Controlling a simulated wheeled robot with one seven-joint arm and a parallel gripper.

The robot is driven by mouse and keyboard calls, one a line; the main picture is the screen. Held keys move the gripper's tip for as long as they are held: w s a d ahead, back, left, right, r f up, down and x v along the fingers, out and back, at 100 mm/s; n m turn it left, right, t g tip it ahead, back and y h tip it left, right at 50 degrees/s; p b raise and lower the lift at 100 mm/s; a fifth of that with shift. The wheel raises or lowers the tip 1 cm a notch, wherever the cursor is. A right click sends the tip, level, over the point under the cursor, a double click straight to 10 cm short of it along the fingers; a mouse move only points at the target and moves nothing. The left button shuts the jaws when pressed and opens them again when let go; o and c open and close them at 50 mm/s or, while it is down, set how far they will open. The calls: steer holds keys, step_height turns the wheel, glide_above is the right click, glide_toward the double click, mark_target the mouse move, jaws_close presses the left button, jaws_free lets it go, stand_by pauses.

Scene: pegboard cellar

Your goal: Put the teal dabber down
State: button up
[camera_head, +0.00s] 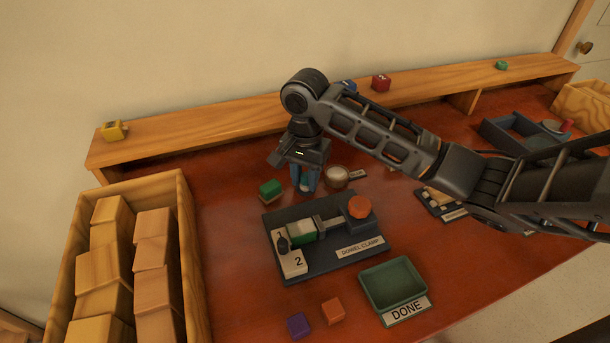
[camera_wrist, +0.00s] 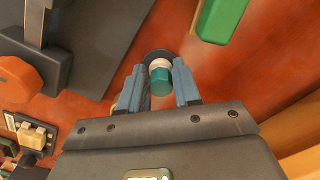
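The teal dabber (camera_wrist: 160,80) is between the two fingers of my gripper (camera_wrist: 159,76), which look shut on its sides. A pale band and a dark round disc show beyond its teal part in the wrist view. In the head view, my gripper (camera_head: 306,184) points down over the red-brown bench, behind the dowel clamp board (camera_head: 340,262). Only a little teal shows between the fingers there. I cannot tell whether the dabber touches the bench. A round pot (camera_head: 336,177) stands just right of my gripper.
A green block (camera_head: 270,190) lies close left of my gripper. The dowel clamp holds a green and white piece (camera_head: 302,232). A green DONE tray (camera_head: 393,281), orange block (camera_head: 333,311) and purple block (camera_head: 299,326) are in front. A wooden crate (camera_head: 190,250) stands left; a raised shelf (camera_head: 200,130) runs behind.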

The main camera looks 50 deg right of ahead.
mark_target(305, 176)
steer(key=o, duration=0.3)
steer(key=shift+o, duration=0.2)
step_height(305, 176, up, 12)
steer(key=p, duration=0.2)
steer(key=shift+r, duration=0.15)
steer(key=shift+d, duration=0.1)
stand_by(0.5)
